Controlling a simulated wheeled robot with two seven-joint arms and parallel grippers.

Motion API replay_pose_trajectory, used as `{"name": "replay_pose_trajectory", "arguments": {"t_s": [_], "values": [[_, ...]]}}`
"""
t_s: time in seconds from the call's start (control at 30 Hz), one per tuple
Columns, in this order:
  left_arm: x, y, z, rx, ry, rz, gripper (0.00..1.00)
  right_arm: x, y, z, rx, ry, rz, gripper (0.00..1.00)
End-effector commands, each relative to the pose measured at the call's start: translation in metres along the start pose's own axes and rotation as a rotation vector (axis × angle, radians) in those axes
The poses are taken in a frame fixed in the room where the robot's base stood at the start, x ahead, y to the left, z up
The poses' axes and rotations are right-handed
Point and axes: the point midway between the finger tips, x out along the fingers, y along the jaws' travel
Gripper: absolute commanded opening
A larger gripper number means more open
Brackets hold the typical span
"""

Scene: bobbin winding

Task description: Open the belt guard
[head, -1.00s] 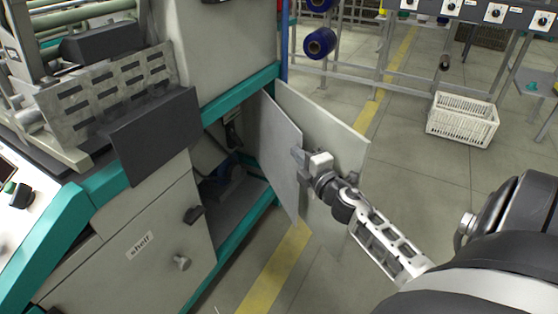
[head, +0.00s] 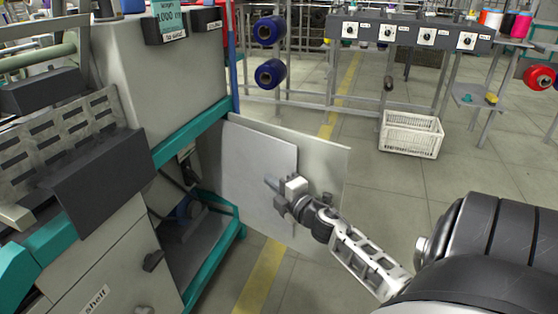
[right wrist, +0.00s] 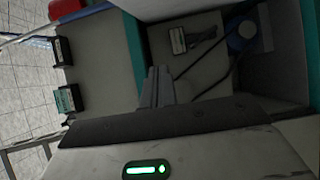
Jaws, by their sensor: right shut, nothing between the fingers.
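The belt guard, a pale grey hinged panel (head: 255,185), stands swung out from the machine's side in the head view, with its inner face showing. Behind the panel a second pale sheet (head: 325,160) shows. The opening (head: 185,215) beside it is uncovered, with a blue part and cables inside; the inside also shows in the right wrist view (right wrist: 205,65). My right gripper (head: 271,184) is shut and empty, in front of the panel's outer part; I cannot tell whether it touches. Its fingers show in the right wrist view (right wrist: 155,88). My left gripper is out of view.
The winding machine (head: 165,75) with its teal frame fills the left. A white crate (head: 411,134) stands on the floor at the back right. A rack with blue bobbins (head: 270,74) is behind. The floor right of the guard is clear.

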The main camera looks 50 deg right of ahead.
Motion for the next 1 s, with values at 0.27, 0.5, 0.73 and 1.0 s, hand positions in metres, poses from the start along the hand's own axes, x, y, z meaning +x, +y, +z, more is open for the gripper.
{"name": "replay_pose_trajectory", "arguments": {"t_s": [0.27, 0.5, 0.73, 1.0], "values": [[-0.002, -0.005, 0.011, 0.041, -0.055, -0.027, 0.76, -0.045, 0.000, 0.009, 0.000, 0.000, -0.004, 0.00], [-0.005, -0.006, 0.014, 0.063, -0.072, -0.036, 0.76, -0.078, 0.000, 0.030, 0.001, 0.001, -0.002, 0.00], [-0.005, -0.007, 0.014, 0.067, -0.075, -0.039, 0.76, -0.087, 0.000, 0.036, 0.000, 0.003, 0.000, 0.00], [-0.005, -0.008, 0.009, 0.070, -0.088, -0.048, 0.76, -0.087, 0.011, 0.036, 0.000, 0.003, 0.001, 0.00]]}}
